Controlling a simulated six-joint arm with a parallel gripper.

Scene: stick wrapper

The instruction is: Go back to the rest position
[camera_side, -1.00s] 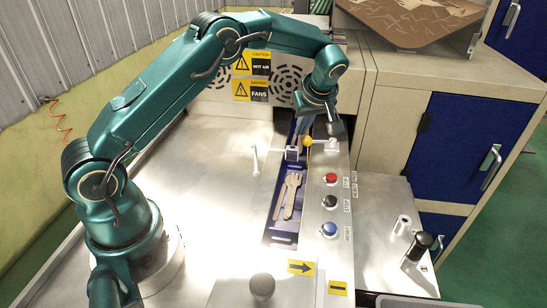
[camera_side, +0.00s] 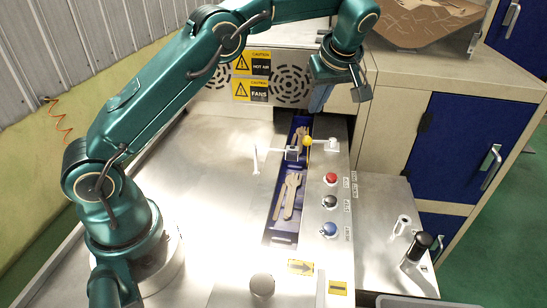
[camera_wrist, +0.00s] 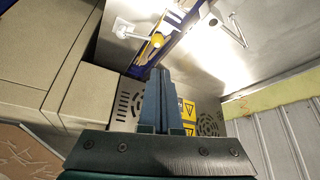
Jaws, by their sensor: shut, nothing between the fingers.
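My gripper (camera_side: 319,104) is raised above the far end of the machine, in front of the vented panel in the side view. Its fingers point down and are shut with nothing between them. In the wrist view the closed fingers (camera_wrist: 160,80) show in the middle, clear of the blue channel (camera_wrist: 150,52). In the side view, wooden cutlery (camera_side: 288,196) lies in the blue channel (camera_side: 270,238), with more wooden pieces (camera_side: 300,134) farther back in it.
A cardboard box (camera_side: 415,22) with wooden pieces sits on the cabinet (camera_side: 460,85). The steel table (camera_side: 215,200) left of the channel is clear.

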